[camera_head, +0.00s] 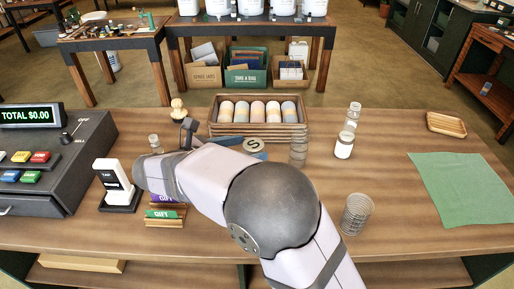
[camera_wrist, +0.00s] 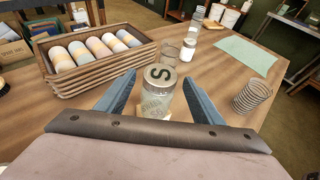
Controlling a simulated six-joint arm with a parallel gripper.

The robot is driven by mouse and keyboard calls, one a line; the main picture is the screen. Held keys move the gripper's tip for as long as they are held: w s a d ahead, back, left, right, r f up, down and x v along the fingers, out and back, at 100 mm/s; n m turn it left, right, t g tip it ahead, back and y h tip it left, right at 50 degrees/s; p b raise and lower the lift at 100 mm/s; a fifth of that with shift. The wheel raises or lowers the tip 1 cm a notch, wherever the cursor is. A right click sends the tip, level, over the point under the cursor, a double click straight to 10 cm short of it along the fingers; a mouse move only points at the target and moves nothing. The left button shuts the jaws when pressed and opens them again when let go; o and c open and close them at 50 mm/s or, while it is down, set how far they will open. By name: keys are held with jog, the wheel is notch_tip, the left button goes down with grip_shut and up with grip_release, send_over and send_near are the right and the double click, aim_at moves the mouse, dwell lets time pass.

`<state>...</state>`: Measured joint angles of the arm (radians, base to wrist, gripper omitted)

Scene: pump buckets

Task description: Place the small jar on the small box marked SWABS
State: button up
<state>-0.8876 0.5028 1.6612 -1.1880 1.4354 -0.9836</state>
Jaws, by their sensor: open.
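A clear glass jar (camera_wrist: 158,97) with a round metal lid marked S stands between my gripper's fingers in the wrist view. Its lid (camera_head: 254,144) shows just behind my arm in the head view, where the body is hidden. Dark lettering, partly legible and resembling SWABS, shows at the jar's lower part. Pale surfaces show around its base; I cannot tell whether these are a small box under or behind it. My gripper (camera_wrist: 160,79) is open, with a gap between each finger and the jar. My arm hides most of the gripper in the head view.
A wooden tray of pastel cylinders (camera_head: 212,128) stands behind the jar. A green mat (camera_head: 462,190) lies farther right. A cash register (camera_head: 50,160) is left.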

jog(key=shift+v, duration=2.45)
